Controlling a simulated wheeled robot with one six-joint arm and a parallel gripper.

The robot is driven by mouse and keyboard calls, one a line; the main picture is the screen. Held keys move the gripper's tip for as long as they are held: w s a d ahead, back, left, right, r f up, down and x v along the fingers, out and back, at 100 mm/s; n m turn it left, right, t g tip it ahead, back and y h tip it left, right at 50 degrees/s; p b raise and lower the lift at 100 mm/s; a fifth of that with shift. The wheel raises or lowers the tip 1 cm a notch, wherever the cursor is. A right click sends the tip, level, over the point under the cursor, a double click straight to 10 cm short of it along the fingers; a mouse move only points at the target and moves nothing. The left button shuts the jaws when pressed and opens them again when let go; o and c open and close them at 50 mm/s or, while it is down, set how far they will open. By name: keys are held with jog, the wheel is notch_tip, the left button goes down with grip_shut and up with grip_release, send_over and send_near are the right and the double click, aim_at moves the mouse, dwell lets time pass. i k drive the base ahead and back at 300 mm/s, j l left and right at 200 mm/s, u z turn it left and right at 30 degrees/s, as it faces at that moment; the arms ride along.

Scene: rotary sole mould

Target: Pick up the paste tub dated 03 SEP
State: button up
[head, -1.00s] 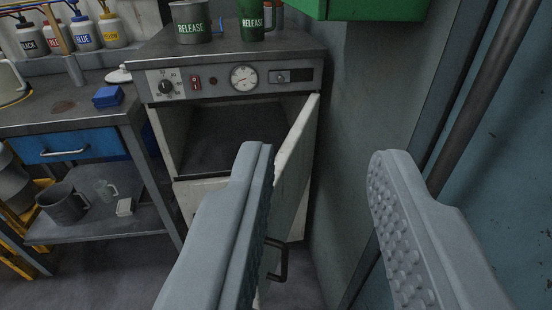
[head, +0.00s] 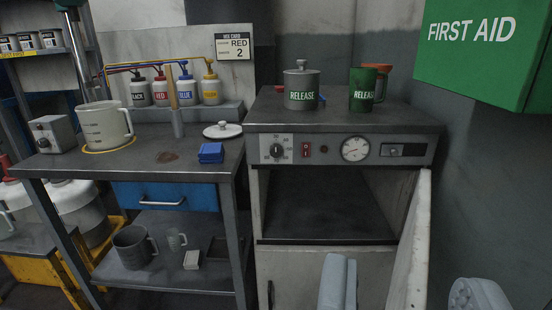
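Several small tubs with pale labels (head: 28,41) stand in a row on a shelf at the far upper left. Their label print is too small to read, so I cannot tell which one is dated 03 SEP. The row is partly cut off by the left edge. My gripper (head: 408,288) is open and empty at the bottom right, its two grey fingers wide apart in front of the oven's lower part. It is far from the tubs.
An oven (head: 344,148) stands at centre right with its door (head: 412,250) hanging open. A workbench (head: 130,152) holds a jug (head: 104,126), a blue block (head: 211,153) and a lid (head: 222,130). A green first aid box (head: 478,50) juts out upper right.

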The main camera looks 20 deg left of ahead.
aim_at(29, 40)
jog(key=k+j+u, duration=0.1)
jog(key=j, duration=1.4)
jog(key=j+u, duration=0.15)
jog(key=j, duration=1.4)
jog(key=j+u, duration=0.1)
jog(key=j, duration=1.45)
jog(key=j+u, duration=0.1)
jog(key=j, duration=1.4)
